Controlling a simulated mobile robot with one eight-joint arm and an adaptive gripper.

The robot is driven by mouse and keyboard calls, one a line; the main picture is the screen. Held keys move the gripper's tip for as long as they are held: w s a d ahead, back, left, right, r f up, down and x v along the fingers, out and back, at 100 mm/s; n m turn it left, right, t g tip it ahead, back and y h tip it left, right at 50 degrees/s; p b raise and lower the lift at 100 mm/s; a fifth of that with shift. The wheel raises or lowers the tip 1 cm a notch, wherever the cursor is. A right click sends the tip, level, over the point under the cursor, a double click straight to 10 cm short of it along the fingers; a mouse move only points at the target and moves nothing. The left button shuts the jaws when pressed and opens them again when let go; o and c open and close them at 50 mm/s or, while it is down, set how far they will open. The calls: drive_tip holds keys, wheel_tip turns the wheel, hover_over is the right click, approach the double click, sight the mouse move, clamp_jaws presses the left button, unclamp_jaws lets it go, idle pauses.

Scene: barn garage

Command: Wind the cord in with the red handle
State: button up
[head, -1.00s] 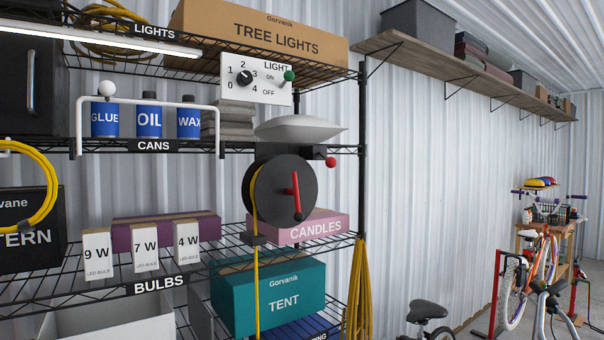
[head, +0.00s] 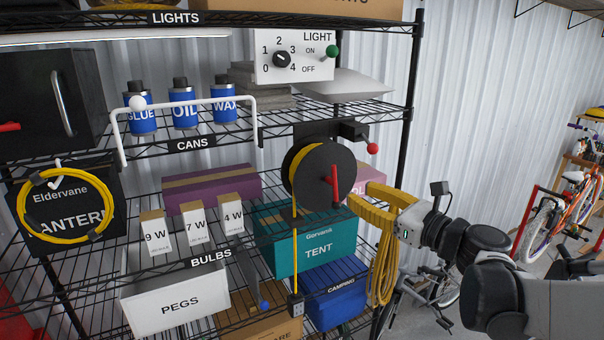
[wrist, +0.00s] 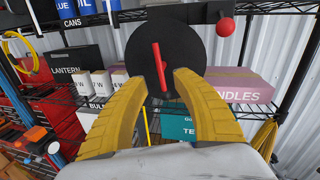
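The black cord reel (head: 312,165) hangs under the cans shelf, with yellow cord (head: 295,240) wound on it and running straight down to a small dark block (head: 297,305). The red handle (head: 335,185) stands near upright on the reel's face. In the wrist view the red handle (wrist: 158,62) shows beyond and between my fingertips, its lower end between them. My gripper (head: 352,200) has yellow fingers and is just right of the handle's lower end. In the wrist view my gripper (wrist: 160,82) is open; contact with the handle cannot be told.
A red-knobbed lever (head: 372,148) sticks out right of the reel. The candles box (wrist: 240,84) and teal tent box (head: 300,245) sit behind and below. A hanging yellow cord bundle (head: 384,265) and shelf post (head: 409,100) are close to my arm.

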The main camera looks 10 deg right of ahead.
sight(337, 183)
drive_tip(key=p+x, duration=0.1)
drive_tip(key=x, duration=0.7)
drive_tip(key=shift+w+a, duration=0.2)
drive_tip(key=shift+w, duration=0.1)
clamp_jaws()
